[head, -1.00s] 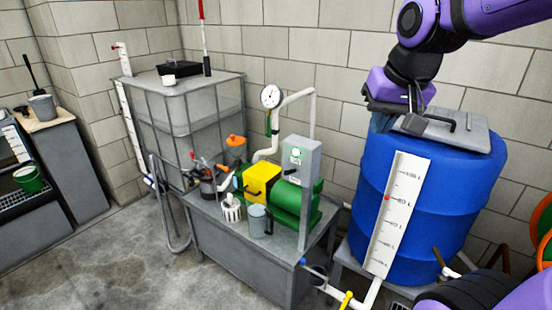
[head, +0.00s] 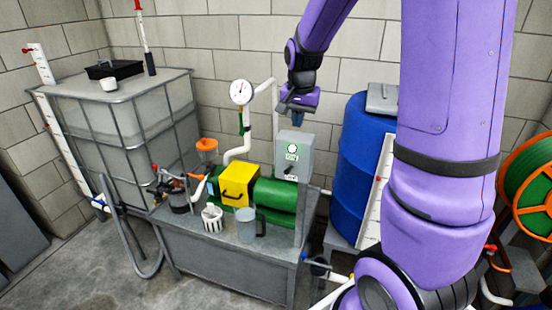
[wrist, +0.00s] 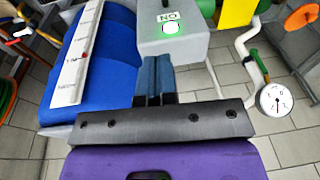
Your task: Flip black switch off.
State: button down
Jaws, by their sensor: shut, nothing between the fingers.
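The grey switch box (head: 294,160) stands on a post at the right end of the metal bench. Its round green light (head: 292,148) is lit above an ON label. A small dark switch lever (head: 289,172) sits low on its front face. My gripper (head: 298,122) is shut and empty, just above the box. In the wrist view, my gripper's blue fingers (wrist: 155,62) point toward the box (wrist: 195,40), which appears upside down with its light (wrist: 170,28) visible.
A blue barrel (head: 356,150) with a white scale stands right of the box. A green and yellow pump (head: 270,200), a grey jug (head: 246,226) and a pressure gauge (head: 241,92) are left of it. A caged tank (head: 120,130) is further left.

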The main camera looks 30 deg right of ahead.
aim_at(294, 149)
jog(key=shift+w+f, duration=0.25)
jog(key=shift+w, duration=0.1)
jog(key=shift+f, duration=0.1)
jog(key=f, duration=0.3)
jog(key=w+f, duration=0.1)
jog(key=f, duration=0.6)
jog(key=shift+w+d+f, duration=0.1)
jog(key=shift+w+d, duration=0.05)
jog(key=shift+d, duration=0.25)
jog(key=shift+a+f, duration=0.3)
jog(key=shift+f, duration=0.2)
jog(key=shift+a+f, duration=0.25)
jog(key=shift+f, duration=0.2)
jog(key=shift+a+f, duration=0.2)
jog(key=shift+f, duration=0.45)
jog(key=shift+a, duration=0.1)
